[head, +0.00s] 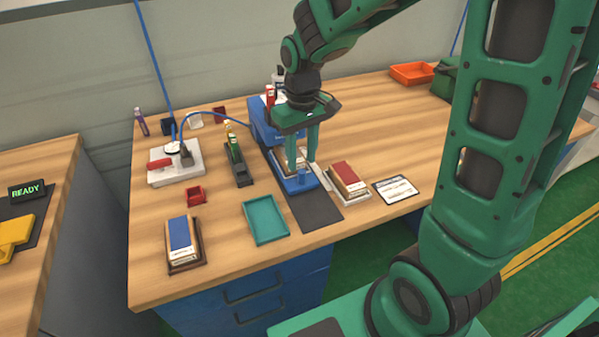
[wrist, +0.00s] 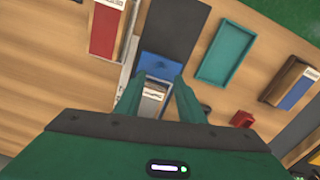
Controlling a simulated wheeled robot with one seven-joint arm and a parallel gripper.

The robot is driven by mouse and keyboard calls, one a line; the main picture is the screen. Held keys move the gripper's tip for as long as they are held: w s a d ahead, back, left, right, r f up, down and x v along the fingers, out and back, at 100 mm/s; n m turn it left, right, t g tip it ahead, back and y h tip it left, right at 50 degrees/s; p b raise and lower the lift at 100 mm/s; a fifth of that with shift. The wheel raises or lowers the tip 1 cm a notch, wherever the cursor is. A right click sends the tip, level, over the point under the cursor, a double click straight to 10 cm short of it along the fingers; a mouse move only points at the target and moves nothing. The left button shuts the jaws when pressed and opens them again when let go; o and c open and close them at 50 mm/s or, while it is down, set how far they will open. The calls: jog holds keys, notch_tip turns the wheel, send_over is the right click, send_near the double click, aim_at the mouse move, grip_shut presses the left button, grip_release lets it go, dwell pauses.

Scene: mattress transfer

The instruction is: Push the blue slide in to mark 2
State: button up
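The blue slide (head: 295,186) sticks out from the front of a blue machine (head: 262,128), with a small blue knob (head: 304,174) near its front end. A block with a white label (wrist: 153,92) sits on the slide, behind the knob. A pale strip (head: 323,177) runs along the slide's right side; I cannot read its marks. My gripper (head: 301,163) points down over the slide, fingers apart. In the wrist view the slide's blue front (wrist: 160,63) shows just beyond the fingertips. I cannot tell whether a finger touches the block or the knob.
A dark mat (head: 315,208) lies bare in front of the slide. A red-topped block (head: 346,178) stands close at right, beside a printed card (head: 396,190). A teal tray (head: 265,221) and a blue-topped block (head: 183,238) are to the left. Bottles stand behind.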

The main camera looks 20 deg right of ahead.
aim_at(302, 171)
notch_tip(302, 171, down, 6)
jog(key=shift+r, duration=0.1)
dwell(0.4)
grip_shut()
